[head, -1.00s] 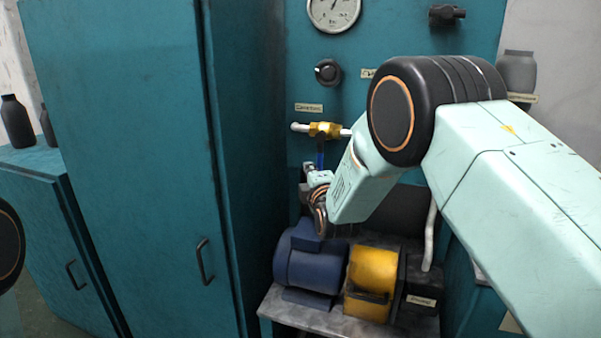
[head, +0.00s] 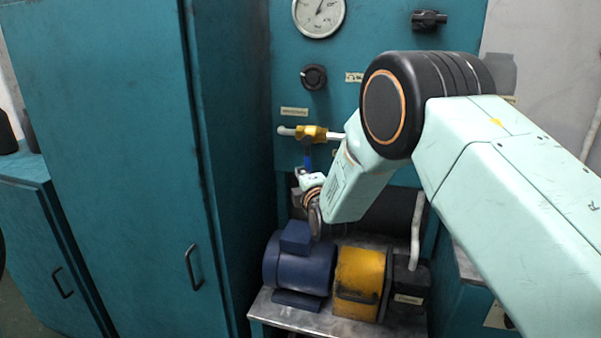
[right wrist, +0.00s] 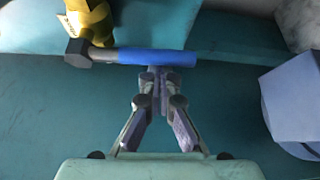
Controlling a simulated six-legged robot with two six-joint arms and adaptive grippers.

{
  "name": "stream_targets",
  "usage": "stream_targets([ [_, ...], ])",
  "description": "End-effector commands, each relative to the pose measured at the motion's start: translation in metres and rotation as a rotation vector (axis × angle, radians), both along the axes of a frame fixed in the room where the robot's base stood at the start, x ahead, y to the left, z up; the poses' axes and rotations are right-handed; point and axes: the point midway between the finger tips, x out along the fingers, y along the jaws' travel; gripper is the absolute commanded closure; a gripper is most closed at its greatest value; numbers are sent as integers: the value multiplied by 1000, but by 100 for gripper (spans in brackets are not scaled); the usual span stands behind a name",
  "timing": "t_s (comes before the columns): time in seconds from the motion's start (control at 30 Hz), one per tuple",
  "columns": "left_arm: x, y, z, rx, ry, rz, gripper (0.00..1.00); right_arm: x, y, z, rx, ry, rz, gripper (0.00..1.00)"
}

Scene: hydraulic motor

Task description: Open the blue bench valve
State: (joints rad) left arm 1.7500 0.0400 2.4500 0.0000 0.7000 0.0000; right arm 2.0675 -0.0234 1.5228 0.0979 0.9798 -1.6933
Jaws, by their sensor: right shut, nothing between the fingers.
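The bench valve has a brass-yellow body (head: 311,133) on a white horizontal pipe, against the teal panel. Its blue handle (head: 308,158) hangs down from the body in the head view. In the right wrist view the brass body (right wrist: 90,20) is at the upper left, and the blue handle (right wrist: 157,57) stretches right from it. My right gripper (head: 303,173) is at the handle's lower part, partly hidden by its own wrist. In the right wrist view its fingertips (right wrist: 158,74) are together, empty, right beside the handle; I cannot tell whether they touch it. My left gripper is out of view.
A blue motor (head: 298,262) and a yellow housing (head: 358,283) stand on the bench (head: 285,315) below the valve. A tall teal cabinet (head: 110,150) closes off the left. A gauge (head: 319,14) and a black knob (head: 313,77) are on the panel above.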

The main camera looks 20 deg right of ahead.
Motion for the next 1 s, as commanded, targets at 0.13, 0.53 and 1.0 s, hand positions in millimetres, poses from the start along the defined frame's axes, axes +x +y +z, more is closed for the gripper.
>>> stream_targets([
  [0.13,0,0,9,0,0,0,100,-3,-5,1,-37,29,-3,100],
  [0.53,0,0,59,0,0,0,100,-16,-25,10,-290,200,-4,100],
  [1.0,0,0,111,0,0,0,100,-33,-51,27,-480,326,-5,100],
])
